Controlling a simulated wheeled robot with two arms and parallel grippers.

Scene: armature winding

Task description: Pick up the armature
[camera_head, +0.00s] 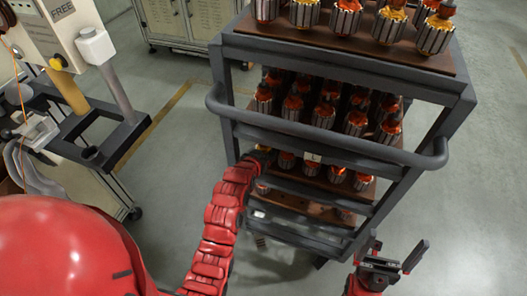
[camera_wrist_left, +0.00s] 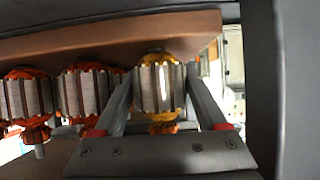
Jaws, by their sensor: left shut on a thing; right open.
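In the left wrist view, one armature (camera_wrist_left: 158,88) with yellow windings and a ribbed grey core stands between the two fingers of my left gripper (camera_wrist_left: 160,80). The gripper is shut on it. Its end meets the brown shelf board (camera_wrist_left: 100,42), and I cannot tell whether it is clear of the board. In the head view my left arm reaches to the cart's left side, and its fingers are hidden by the cart frame. My right gripper (camera_head: 392,258) is open and empty, at the lower right, in front of the cart.
The dark grey cart (camera_head: 340,75) carries several armatures on stacked brown shelves. Its handle bar (camera_head: 320,145) and posts surround my left arm's end. More armatures (camera_wrist_left: 85,92) stand beside the held one. A machine (camera_head: 75,40) stands at the left. Floor (camera_head: 480,180) is clear at the right.

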